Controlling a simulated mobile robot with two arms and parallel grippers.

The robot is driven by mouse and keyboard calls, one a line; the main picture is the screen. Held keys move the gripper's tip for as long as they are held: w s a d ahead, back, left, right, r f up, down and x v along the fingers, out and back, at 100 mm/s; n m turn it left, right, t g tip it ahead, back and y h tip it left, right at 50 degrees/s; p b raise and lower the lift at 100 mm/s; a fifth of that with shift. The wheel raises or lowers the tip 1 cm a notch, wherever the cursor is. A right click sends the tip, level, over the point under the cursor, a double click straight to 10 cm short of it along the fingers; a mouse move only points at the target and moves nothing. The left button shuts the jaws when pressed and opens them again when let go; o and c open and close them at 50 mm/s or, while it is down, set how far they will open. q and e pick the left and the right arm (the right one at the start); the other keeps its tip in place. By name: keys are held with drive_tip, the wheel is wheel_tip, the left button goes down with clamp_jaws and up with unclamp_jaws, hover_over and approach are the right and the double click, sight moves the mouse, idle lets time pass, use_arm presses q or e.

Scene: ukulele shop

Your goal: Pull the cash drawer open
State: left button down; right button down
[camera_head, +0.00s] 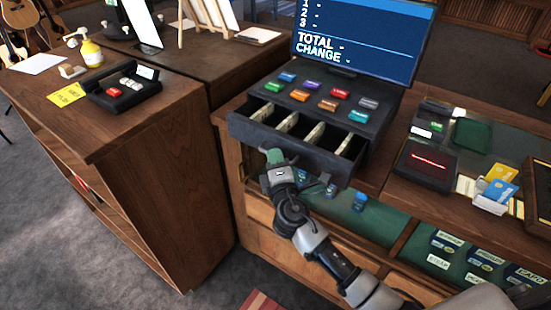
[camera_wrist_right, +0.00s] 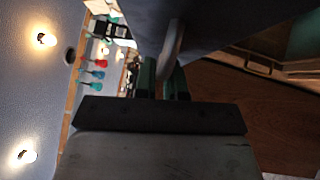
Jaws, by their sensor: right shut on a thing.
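The dark cash drawer (camera_head: 247,129) stands pulled out toward me from under the cash register (camera_head: 300,100). Banknotes show in its open compartments. My right gripper (camera_head: 274,158) is at the left half of the drawer's front. In the right wrist view, its green-padded fingers (camera_wrist_right: 162,84) are shut on a curved grey drawer handle (camera_wrist_right: 173,48), with the dark drawer front behind it. My left gripper is in neither view.
The register's screen (camera_head: 352,35) stands behind its coloured keys. A card terminal (camera_head: 427,163) and cards (camera_head: 497,187) lie on the glass-topped counter to the right.

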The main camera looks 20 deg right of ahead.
drive_tip(key=s+a+b, duration=0.2)
drive_tip(key=s+a, duration=0.4)
drive_tip(key=a, duration=0.2)
drive_tip(key=shift+s, duration=0.1)
drive_tip(key=c, duration=1.2)
unclamp_jaws()
drive_tip(key=s+a+f+b, duration=0.1)
drive_tip(key=s+b, duration=0.2)
drive_tip(key=s, duration=0.7)
drive_tip(key=shift+s+f, duration=0.25)
drive_tip(key=shift+s, duration=0.1)
